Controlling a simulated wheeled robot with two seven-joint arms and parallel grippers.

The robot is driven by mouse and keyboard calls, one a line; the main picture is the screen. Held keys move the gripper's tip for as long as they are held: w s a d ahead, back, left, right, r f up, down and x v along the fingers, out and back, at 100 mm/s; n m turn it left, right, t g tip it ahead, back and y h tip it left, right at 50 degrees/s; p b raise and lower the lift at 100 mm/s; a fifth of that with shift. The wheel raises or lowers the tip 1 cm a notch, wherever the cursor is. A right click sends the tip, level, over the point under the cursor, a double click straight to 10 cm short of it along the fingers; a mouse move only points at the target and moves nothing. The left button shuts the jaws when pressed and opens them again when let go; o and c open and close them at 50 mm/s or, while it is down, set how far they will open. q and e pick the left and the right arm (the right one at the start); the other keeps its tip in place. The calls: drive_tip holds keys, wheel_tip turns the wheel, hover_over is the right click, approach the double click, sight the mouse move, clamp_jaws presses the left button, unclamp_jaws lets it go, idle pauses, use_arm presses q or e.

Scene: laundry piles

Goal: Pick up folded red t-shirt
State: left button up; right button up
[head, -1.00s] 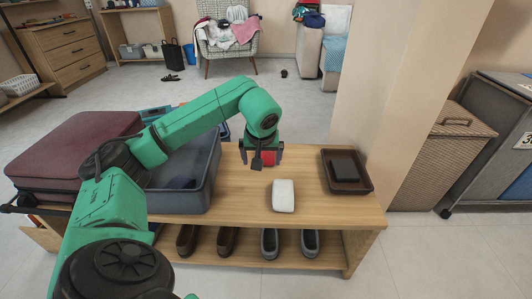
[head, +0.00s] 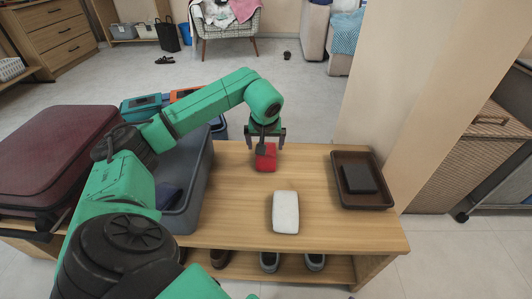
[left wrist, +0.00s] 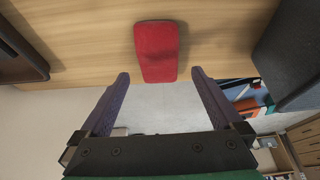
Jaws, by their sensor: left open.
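The folded red t-shirt (head: 265,158) lies on the wooden bench top near its far edge. In the left wrist view the red t-shirt (left wrist: 157,52) is a small rounded block, just ahead of the fingertips and roughly centred between them. My left gripper (head: 265,140) is open and empty, above and just behind the t-shirt, its fingers wide apart. In the left wrist view the fingers of my left gripper (left wrist: 158,78) show on both sides with floor between them. My right gripper is not in view.
A folded white cloth (head: 285,212) lies in front of the t-shirt. A brown tray (head: 384,203) with a dark folded item (head: 358,179) is at right. A grey bin (head: 200,165) and a maroon suitcase (head: 60,160) stand at left. Shoes sit on the shelf below.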

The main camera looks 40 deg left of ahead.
use_arm(q)
drive_tip(key=x, duration=0.3)
drive_tip(key=shift+b, duration=0.4)
drive_tip(key=b+x, duration=0.2)
drive_tip(key=x, duration=0.2)
drive_tip(key=shift+f, duration=0.25)
drive_tip(key=shift+w+f, duration=0.2)
drive_tip(key=shift+r, duration=0.1)
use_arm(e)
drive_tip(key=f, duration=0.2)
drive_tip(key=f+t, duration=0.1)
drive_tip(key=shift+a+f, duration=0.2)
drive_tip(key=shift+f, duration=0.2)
use_arm(q)
drive_tip(key=c, duration=1.2)
